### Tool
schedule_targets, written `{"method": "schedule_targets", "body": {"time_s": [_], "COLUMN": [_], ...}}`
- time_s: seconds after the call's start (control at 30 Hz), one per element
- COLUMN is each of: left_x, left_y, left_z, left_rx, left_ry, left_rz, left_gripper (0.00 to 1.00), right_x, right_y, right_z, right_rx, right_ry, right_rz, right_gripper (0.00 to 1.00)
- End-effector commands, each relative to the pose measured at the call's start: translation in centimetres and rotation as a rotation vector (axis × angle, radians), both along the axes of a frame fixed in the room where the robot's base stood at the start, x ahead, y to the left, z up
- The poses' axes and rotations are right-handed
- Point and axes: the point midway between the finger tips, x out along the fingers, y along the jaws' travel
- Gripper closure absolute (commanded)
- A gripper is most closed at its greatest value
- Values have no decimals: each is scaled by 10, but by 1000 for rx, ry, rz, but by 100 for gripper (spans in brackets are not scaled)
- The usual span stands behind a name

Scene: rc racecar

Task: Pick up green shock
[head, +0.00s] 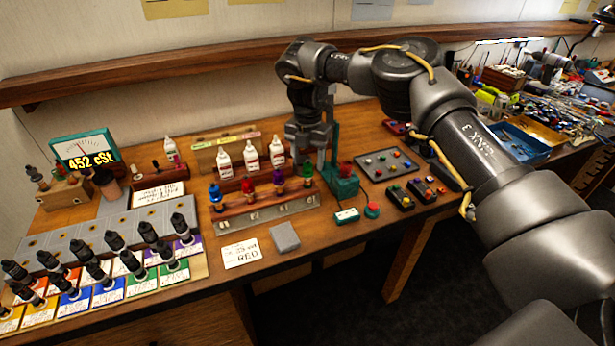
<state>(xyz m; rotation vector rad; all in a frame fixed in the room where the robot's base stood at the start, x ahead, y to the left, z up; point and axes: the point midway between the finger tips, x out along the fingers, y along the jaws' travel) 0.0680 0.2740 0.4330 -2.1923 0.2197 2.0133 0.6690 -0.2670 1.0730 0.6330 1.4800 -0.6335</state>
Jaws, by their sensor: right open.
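A wooden rack (262,207) on the bench holds a row of small upright shocks with coloured tops: a blue one (215,194), a red one (248,187), a purple one (278,178) and, at the right end, a green one (308,171). My right gripper (309,158) points down just above and behind the green shock. Its jaws are open, with nothing seen between them. I cannot tell whether a finger touches the shock. My left gripper is not in view.
White bottles (250,156) stand behind the rack. A green stand with a red part (344,183) is close right of my gripper. A dark tray of coloured parts (389,163) lies further right. A grey block (285,237) lies in front.

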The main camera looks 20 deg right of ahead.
Motion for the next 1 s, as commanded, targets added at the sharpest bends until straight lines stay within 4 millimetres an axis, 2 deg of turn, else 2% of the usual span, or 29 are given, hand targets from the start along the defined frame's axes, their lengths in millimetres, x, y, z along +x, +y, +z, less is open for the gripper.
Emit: {"method": "schedule_targets", "body": {"time_s": [0.17, 0.33, 0.5, 0.77, 1.0], "left_x": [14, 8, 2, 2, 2], "left_y": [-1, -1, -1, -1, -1], "left_z": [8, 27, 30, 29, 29], "left_rx": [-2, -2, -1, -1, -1], "left_ry": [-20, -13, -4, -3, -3], "left_rz": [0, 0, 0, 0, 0], "left_gripper": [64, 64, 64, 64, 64], "right_x": [0, -1, 0, 0, 0], "right_y": [1, 0, 1, 1, 1], "right_z": [-6, -30, -49, -52, -52], "right_rx": [0, -1, -1, -1, 0], "right_ry": [1, 4, -1, -1, -1], "right_rz": [3, 3, 3, 3, 3], "right_gripper": [45, 45, 45, 45, 76]}}
